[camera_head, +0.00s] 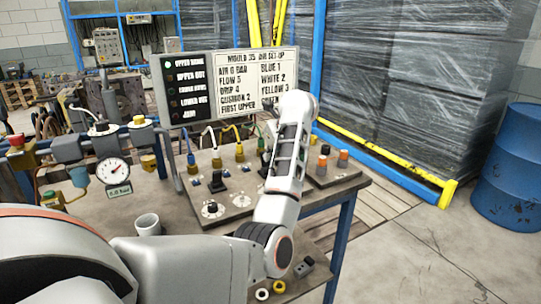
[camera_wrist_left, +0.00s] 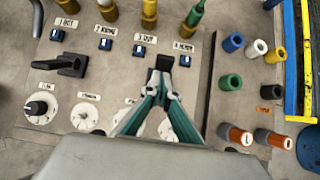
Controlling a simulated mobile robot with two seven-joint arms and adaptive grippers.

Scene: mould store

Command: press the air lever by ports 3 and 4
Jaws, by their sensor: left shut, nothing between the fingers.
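The grey port panel (camera_wrist_left: 98,75) with several numbered ports fills the middle of the left wrist view; it also lies on the bench in the head view (camera_head: 237,201). The black air lever by ports 3 and 4 (camera_wrist_left: 163,63) stands right at the tips of my left gripper (camera_wrist_left: 161,91). The gripper is shut and empty; I cannot tell whether it touches the lever. Another black lever (camera_wrist_left: 68,64) sits by ports 1 and 2, also visible in the head view (camera_head: 217,182). In the head view my left arm hides the gripper and much of the panel's right side. My right gripper is not in view.
Loose coloured fittings (camera_wrist_left: 230,82) stand right of the panel. White dials (camera_wrist_left: 84,117) lie below the levers. A pressure gauge (camera_head: 113,171) and a grey cup (camera_head: 148,225) are left. A set-up sign (camera_head: 252,84) stands behind, a blue drum (camera_head: 510,165) at right.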

